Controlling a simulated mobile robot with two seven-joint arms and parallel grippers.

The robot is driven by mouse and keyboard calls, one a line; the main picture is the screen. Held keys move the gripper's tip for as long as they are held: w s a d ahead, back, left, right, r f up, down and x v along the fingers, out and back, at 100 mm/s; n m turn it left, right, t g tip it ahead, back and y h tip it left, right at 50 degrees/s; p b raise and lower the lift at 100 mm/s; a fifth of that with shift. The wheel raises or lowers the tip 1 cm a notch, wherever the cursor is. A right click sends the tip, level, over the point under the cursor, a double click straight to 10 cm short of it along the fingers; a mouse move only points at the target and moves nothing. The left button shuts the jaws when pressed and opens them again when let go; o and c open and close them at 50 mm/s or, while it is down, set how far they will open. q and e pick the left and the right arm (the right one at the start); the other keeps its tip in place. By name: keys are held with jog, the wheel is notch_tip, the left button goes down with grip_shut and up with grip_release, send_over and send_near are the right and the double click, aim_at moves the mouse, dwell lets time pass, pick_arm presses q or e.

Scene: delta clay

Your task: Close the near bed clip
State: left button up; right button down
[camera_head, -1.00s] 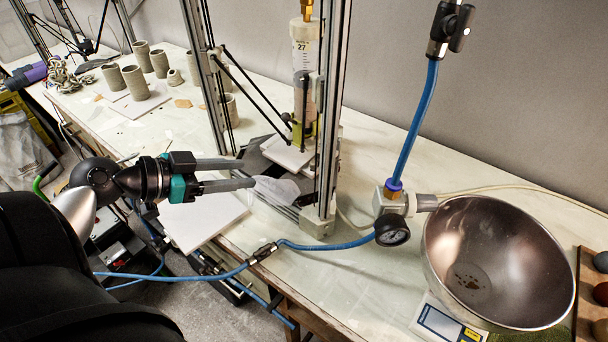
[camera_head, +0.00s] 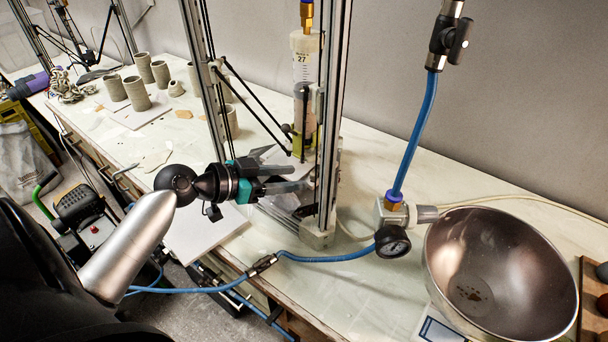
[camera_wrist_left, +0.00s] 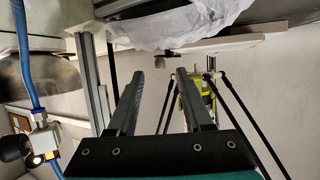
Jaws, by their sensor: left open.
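My left gripper (camera_head: 302,177) reaches in from the left between the posts of the clay printer, its two grey fingers parted. In the left wrist view the open fingers (camera_wrist_left: 159,73) have nothing between them. Just beyond their tips a small dark part (camera_wrist_left: 166,56) sits by the edge of a pale plate (camera_wrist_left: 215,45). It may be the near bed clip, but I cannot tell whether it is open or shut. Crumpled translucent sheeting (camera_wrist_left: 180,22) lies beside the plate. In the head view the fingers and the front post hide much of the bed. My right gripper is not in view.
The metal posts (camera_head: 328,130) and thin black rods (camera_head: 255,110) stand close around the gripper. A blue hose (camera_head: 330,257), a pressure gauge (camera_head: 392,242) and a steel bowl (camera_head: 500,270) are to the right. Clay cups (camera_head: 137,93) stand at the back left.

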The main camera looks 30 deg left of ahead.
aim_at(315, 172)
pick_arm(q)
jog(key=shift+x, duration=2)
grip_shut()
